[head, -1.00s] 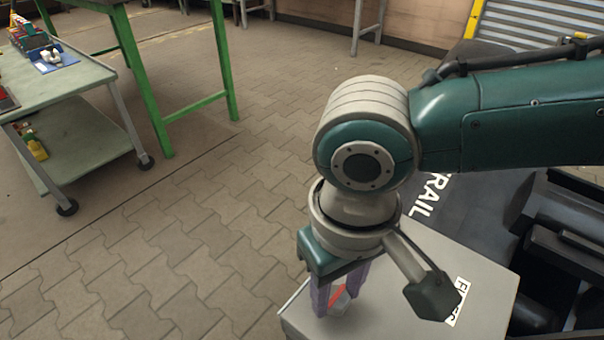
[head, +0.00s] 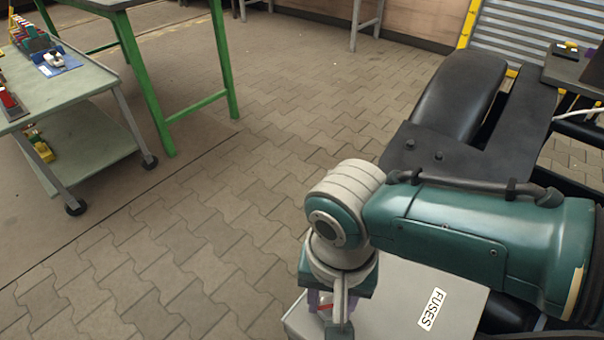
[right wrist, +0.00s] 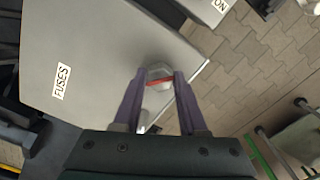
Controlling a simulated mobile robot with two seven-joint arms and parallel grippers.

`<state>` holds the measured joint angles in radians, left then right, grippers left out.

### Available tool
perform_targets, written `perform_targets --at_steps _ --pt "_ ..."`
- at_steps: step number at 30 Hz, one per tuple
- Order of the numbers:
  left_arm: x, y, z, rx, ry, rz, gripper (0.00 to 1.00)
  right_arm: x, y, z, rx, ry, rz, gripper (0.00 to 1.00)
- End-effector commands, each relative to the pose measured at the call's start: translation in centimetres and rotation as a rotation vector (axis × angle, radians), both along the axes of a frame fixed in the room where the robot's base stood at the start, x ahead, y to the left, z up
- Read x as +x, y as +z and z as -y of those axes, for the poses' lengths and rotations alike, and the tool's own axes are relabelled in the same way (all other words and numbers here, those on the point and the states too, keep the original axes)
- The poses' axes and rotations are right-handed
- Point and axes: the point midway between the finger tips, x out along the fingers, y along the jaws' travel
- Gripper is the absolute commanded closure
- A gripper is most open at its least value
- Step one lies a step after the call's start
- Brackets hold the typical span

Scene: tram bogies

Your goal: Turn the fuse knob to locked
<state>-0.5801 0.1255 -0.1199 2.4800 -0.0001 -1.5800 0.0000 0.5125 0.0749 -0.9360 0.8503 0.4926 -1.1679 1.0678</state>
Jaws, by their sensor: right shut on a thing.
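The fuse knob (right wrist: 160,78) is a round grey knob with a red bar across it. It sits on the top of the grey fuse box (right wrist: 100,50) near one edge. My right gripper (right wrist: 160,82) points down and is shut on the knob, one purple finger on each side. In the head view my right gripper (head: 326,304) is at the bottom middle, and only a bit of the knob's red (head: 325,307) shows between the fingers. I cannot read any locked mark around the knob. My left gripper is not in view.
A "FUSES" label (head: 431,309) is on the box top. A black bogie frame (head: 460,95) stands beyond my right arm. A grey-green trolley (head: 85,85) with small parts and a green-legged table (head: 222,60) are at the left. The paved floor between is clear.

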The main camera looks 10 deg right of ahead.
Motion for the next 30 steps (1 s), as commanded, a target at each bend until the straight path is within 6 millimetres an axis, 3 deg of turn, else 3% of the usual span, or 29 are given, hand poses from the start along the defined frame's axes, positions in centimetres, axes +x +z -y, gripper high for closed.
perform_targets --at_steps 18,30 --pt "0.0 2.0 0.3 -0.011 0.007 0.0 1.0 0.0 0.1 -0.1 0.0 -0.576 0.0 1.0" --pt "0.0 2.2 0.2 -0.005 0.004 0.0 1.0 0.1 0.1 0.0 -0.002 -0.824 0.002 1.0"
